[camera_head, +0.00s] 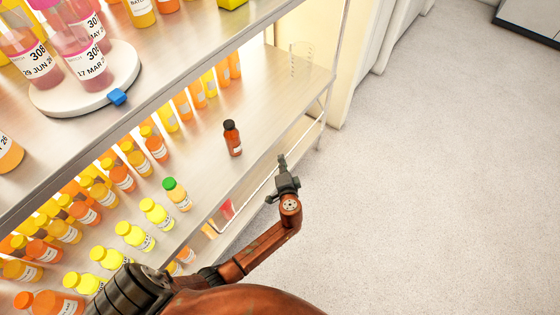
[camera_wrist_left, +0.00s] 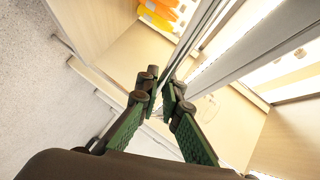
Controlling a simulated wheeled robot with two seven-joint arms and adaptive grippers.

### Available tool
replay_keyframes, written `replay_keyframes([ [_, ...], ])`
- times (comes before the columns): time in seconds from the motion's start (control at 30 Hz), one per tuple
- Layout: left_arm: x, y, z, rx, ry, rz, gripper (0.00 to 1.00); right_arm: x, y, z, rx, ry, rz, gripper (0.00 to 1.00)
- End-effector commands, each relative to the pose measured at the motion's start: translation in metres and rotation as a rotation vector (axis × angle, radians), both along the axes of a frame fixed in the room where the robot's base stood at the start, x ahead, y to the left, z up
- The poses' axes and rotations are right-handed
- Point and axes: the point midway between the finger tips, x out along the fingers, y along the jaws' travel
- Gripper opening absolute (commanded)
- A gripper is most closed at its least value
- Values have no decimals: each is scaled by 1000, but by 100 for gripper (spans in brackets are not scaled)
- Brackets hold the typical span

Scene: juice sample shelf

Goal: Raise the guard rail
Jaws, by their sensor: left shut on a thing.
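The guard rail (camera_head: 248,195) is a thin metal bar running along the front of the lower shelf in the head view. My left gripper (camera_head: 282,162) is at the front of that shelf, at the rail. In the left wrist view, the gripper's fingertips (camera_wrist_left: 168,92) are close together around a thin grey bar (camera_wrist_left: 195,35), which I take to be the rail. The fingers hide the part of the bar between them. My right gripper is not in view.
The lit middle shelf (camera_head: 262,135) holds rows of juice bottles and a lone dark-capped red-brown bottle (camera_head: 232,138) near its front. A white turntable (camera_head: 125,75) with pink-capped jars stands on the upper shelf. The floor (camera_head: 430,160) to the right is clear.

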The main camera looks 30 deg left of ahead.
Motion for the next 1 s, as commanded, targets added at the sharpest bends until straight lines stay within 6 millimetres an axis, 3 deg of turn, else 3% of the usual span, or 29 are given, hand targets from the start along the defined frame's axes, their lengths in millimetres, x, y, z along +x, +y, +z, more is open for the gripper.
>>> replay_keyframes([
  [0.43, -1, -1, -2, -9, 4, -1, 0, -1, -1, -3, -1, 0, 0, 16],
  [0.47, -1, -1, -2, -9, 4, -1, 6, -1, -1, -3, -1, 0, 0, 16],
  [0.7, 0, -1, -1, -8, 3, 0, 23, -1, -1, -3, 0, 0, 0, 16],
  [1.0, -1, -1, 0, -7, 1, 0, 24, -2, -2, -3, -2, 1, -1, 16],
])
